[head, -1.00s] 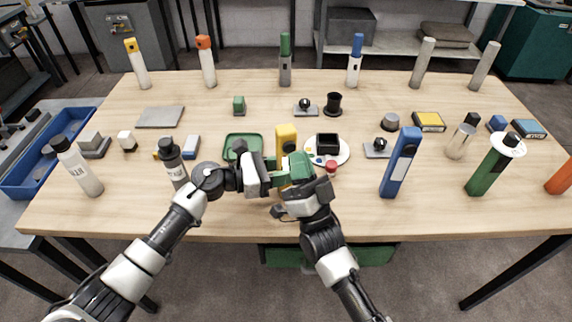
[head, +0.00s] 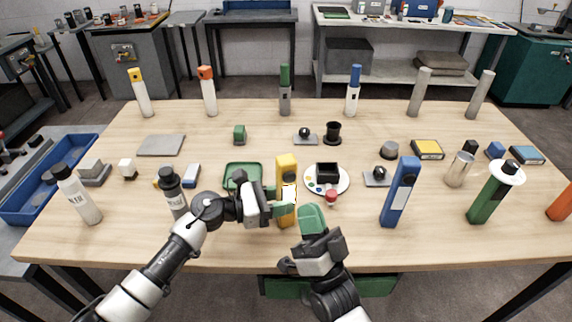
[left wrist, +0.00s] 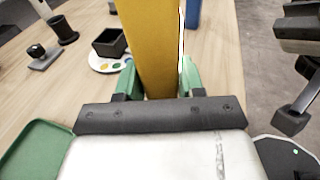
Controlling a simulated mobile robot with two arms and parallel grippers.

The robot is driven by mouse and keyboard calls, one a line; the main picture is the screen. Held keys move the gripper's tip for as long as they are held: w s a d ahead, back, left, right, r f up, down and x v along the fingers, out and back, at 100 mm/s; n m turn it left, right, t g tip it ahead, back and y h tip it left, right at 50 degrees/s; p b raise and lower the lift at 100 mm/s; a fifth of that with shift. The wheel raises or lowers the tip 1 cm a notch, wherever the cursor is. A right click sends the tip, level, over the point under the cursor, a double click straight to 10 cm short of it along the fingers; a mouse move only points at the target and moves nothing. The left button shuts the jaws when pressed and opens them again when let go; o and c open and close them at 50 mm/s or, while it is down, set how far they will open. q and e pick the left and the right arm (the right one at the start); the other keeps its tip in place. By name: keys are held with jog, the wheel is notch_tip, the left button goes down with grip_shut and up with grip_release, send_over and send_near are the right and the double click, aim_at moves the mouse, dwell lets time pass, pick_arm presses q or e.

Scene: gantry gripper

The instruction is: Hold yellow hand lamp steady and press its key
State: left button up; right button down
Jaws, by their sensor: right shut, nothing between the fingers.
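The yellow hand lamp (head: 286,167) stands upright near the front middle of the table. A bright white panel shows on its front. My left gripper (head: 281,208) is shut on the lamp from the left. In the left wrist view the yellow body (left wrist: 150,45) sits between the two green fingers (left wrist: 158,78). The lamp's key cannot be made out in these frames. My right gripper (head: 312,220) is shut and empty, apart from the lamp, to its right and nearer the table's front edge.
A green tray (head: 230,186) lies behind my left gripper. A blue hand lamp (head: 402,185) stands farther right.

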pick_arm(q)
jog(key=o, duration=0.5)
jog(key=shift+c, duration=0.2)
